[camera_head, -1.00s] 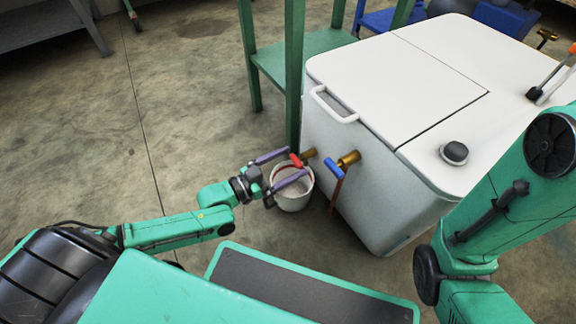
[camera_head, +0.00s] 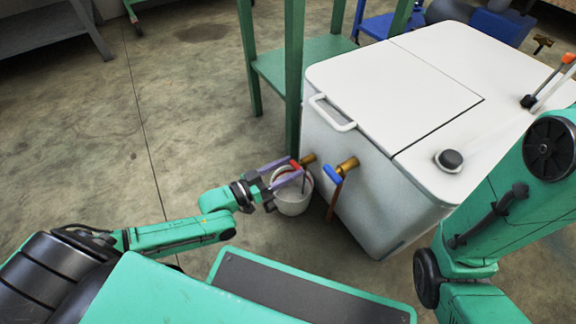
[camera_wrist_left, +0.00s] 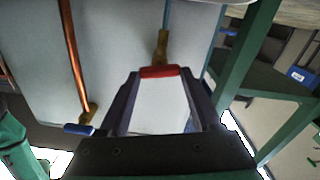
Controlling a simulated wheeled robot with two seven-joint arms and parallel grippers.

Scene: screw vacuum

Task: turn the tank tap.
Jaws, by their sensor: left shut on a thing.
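The white tank (camera_head: 376,182) stands right of centre in the head view, with two brass taps low on its front. One tap has a red handle (camera_head: 295,164), the other a blue handle (camera_head: 333,175). My left gripper (camera_head: 297,169) is shut on the red handle, with its fingers at the handle's two ends. In the left wrist view, the red handle (camera_wrist_left: 158,71) lies across between the fingertips, in front of its brass tap (camera_wrist_left: 161,46). The blue handle (camera_wrist_left: 79,129) shows at lower left there. My right gripper is out of view.
A white bucket (camera_head: 292,205) stands on the floor below the red tap, under my left gripper. A green table (camera_head: 262,64) stands close behind. A copper pipe (camera_head: 335,196) hangs from the blue tap. The floor (camera_head: 190,110) at left is clear.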

